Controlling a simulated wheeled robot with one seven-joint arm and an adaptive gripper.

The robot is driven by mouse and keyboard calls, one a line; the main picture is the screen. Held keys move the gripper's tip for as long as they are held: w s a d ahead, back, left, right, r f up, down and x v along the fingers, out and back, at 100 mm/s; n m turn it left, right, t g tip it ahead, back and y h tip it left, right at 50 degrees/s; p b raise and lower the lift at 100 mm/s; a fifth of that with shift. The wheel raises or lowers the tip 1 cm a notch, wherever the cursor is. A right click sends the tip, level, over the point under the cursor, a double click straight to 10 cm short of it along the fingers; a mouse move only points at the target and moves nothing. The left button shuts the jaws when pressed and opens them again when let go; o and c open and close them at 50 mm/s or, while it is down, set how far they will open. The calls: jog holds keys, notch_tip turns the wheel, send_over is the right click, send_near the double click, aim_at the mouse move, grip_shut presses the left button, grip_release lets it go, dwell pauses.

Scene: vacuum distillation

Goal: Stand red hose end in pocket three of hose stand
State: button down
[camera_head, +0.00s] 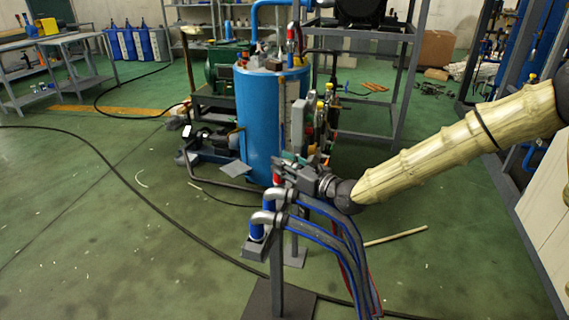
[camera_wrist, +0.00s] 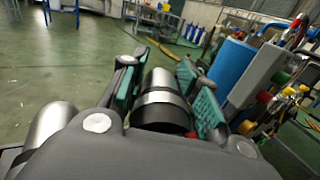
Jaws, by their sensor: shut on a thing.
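My gripper (camera_head: 292,170) is shut on the hose end with the red sleeve (camera_head: 278,179), which shows just below the jaws in the head view. In the wrist view, my gripper's green-padded fingers (camera_wrist: 165,95) flank a silver fitting with a black band (camera_wrist: 160,100). The hose stand (camera_head: 277,262) is a grey post with a pocket bracket (camera_head: 255,246). Whether the red end touches a pocket is hidden.
Two blue-striped hoses (camera_head: 335,235) arch right from the stand, with a thin red line beside them. A blue tank (camera_head: 262,125) with valves and gauges stands close behind my gripper. Black cable (camera_head: 150,200) crosses the floor. The green floor at left is mostly open.

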jog(key=shift+f+b, duration=0.65)
jog(key=shift+f, duration=1.1)
jog(key=c, duration=1)
grip_release()
jog(key=shift+r, duration=0.1)
